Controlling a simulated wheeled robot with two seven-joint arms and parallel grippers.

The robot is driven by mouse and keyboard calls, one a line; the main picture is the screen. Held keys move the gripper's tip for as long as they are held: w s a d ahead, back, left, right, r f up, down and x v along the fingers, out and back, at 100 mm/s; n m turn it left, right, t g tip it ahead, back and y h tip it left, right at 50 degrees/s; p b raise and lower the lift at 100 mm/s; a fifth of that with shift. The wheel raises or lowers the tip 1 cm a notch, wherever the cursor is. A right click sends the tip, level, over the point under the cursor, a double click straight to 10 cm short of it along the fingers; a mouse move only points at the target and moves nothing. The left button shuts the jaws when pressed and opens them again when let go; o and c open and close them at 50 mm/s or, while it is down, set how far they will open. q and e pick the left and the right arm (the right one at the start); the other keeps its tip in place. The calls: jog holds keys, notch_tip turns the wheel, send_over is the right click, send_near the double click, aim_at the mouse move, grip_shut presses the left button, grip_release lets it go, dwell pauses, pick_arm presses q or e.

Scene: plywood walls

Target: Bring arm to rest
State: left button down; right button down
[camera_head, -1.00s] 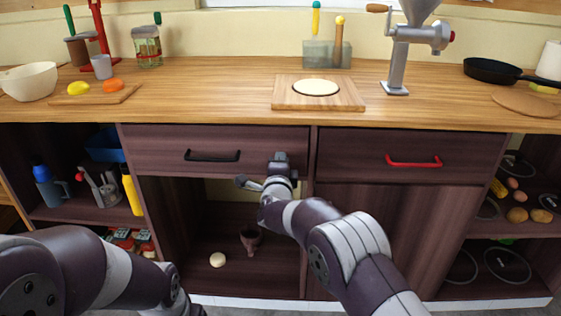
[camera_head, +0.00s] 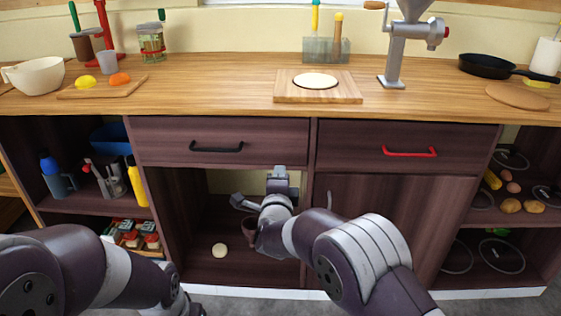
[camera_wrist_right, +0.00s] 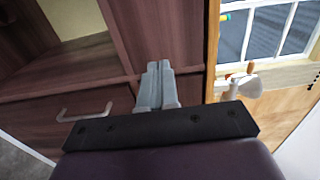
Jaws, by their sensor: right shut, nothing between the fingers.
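My right gripper (camera_head: 279,172) is raised in front of the cabinet, near the divider beside the left drawer (camera_head: 222,140). In the right wrist view its two grey fingers (camera_wrist_right: 157,78) are together with nothing between them. My left arm comes in at the lower left of the head view. Its gripper is outside the picture.
The wooden counter (camera_head: 220,85) runs above the drawers, with a board (camera_head: 345,94) and a grinder (camera_head: 394,60) on it. The right drawer has a red handle (camera_head: 409,152). Below the left drawer is an open space with a pale round thing (camera_head: 220,250) and a brown cup (camera_head: 249,230), partly hidden.

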jog(key=s+f+n+g+y, duration=0.4)
jog(key=s+f+n+g, duration=0.5)
jog(key=s+f+n, duration=0.45)
jog(key=s+d+n+g+h, duration=0.3)
jog(key=s+d+n+g, duration=0.45)
jog(key=s+d, duration=1.05)
notch_tip(320, 180, up, 34)
jog(key=s+d+m+p, duration=0.1)
jog(key=s+m+p, duration=0.1)
jog(key=p, duration=3)
jog(key=shift+s+d+f, duration=0.25)
jog(key=shift+s+d, duration=0.05)
jog(key=shift+s, duration=0.05)
